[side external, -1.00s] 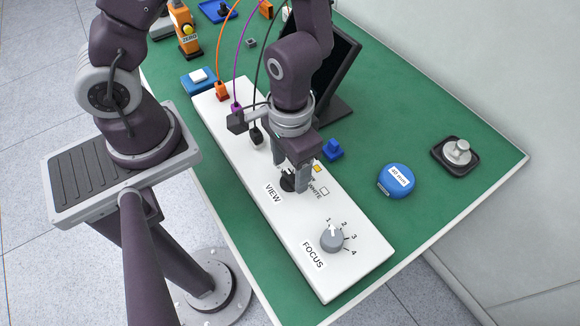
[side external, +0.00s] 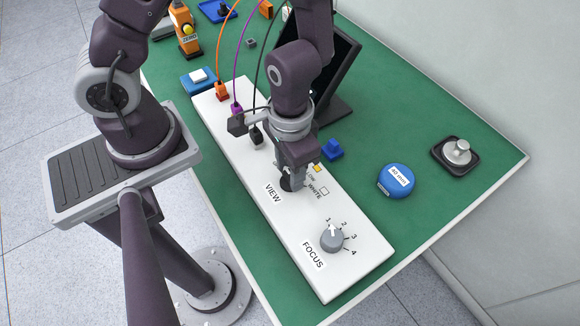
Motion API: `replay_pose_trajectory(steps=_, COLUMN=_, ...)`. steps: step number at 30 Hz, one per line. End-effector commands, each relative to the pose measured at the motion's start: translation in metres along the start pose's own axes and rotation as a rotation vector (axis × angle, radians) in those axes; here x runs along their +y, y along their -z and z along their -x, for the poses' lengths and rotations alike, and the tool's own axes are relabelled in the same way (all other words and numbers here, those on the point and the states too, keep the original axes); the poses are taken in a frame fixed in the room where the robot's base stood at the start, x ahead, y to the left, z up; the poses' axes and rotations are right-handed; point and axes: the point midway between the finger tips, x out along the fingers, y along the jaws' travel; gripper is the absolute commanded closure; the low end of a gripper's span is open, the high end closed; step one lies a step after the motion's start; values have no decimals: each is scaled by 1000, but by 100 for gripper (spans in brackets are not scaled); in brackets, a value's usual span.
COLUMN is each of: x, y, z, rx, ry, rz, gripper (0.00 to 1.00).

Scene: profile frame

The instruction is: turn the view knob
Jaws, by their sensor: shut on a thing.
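The black view knob (side external: 287,184) sits on the long white panel (side external: 350,283), beside the printed word VIEW. My gripper (side external: 291,182) points down over it and is shut on it. The fingers cover most of the knob, so its pointer is hidden. Right of the knob are small printed labels, of which WHITE is readable, with a yellow square (side external: 317,168) and a white square (side external: 324,191).
The grey FOCUS knob (side external: 332,239), marked 1 to 4, is nearer the panel's front end. Orange, purple and black cables plug in behind my gripper. A black screen (side external: 337,75), a blue block (side external: 332,149), a blue round item (side external: 396,180) and a weight on a black tray (side external: 441,154) stand right.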

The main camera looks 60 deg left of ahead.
Motion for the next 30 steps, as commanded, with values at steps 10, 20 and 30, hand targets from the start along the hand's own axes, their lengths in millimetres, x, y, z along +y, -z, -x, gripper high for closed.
replay_pose_trajectory(steps=10, x=0, y=0, z=0, rx=2, ry=0, rz=-266, gripper=100)
replay_pose_trajectory(steps=20, x=0, y=0, z=1, rx=3, ry=0, rz=-580, gripper=100)
replay_pose_trajectory(steps=30, x=0, y=1, z=1, rx=3, ry=1, rz=-903, gripper=100)
